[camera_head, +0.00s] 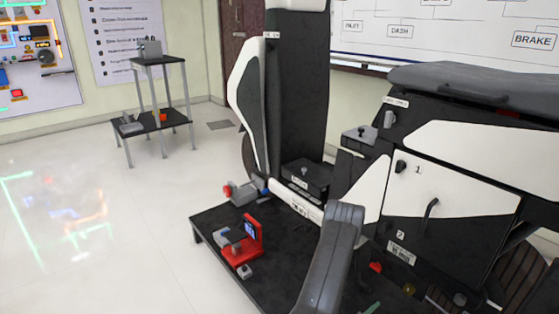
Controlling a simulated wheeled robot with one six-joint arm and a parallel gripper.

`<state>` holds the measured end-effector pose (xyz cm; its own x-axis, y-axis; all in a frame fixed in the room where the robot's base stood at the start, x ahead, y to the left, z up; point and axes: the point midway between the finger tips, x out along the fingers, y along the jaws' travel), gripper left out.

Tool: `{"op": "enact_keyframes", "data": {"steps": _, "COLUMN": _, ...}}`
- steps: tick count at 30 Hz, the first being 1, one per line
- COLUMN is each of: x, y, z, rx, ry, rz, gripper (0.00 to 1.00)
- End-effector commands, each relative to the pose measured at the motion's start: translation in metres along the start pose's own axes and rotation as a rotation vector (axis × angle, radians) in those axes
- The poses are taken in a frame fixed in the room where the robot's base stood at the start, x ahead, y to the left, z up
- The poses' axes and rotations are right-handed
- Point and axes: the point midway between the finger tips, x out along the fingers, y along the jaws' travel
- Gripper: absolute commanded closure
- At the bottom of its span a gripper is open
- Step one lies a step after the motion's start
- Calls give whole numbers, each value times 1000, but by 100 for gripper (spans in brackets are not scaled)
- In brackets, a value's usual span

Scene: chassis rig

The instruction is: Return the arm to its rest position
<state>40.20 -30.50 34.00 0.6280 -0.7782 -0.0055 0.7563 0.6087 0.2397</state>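A grey link of my arm (332,262) rises from the bottom edge of the head view, right of centre, and bends at its top. My gripper is not in view, so its opening and anything in it cannot be seen. The link covers part of the low black platform and of the white and black chassis rig behind it.
The low black platform (208,226) carries a red fixture (244,246) and small grey parts. The chassis rig (455,185), with white panels, fills the right. A two-level black stand (158,122) stands back left. The pale floor (130,215) at left is clear.

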Motion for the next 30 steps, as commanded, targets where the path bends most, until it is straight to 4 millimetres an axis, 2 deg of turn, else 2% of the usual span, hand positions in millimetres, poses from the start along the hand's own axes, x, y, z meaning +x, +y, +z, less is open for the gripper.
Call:
{"op": "enact_keyframes", "data": {"steps": 1, "x": 14, "y": -2, "z": 0, "rx": 7, "ry": -14, "rz": -5, "gripper": 47}}
{"op": "enact_keyframes", "data": {"steps": 18, "x": 129, "y": -3, "z": 0, "rx": 5, "ry": -12, "rz": -4, "gripper": 47}}
{"op": "enact_keyframes", "data": {"steps": 30, "x": 129, "y": -2, "z": 2, "rx": 314, "ry": -8, "rz": -2, "gripper": 47}}
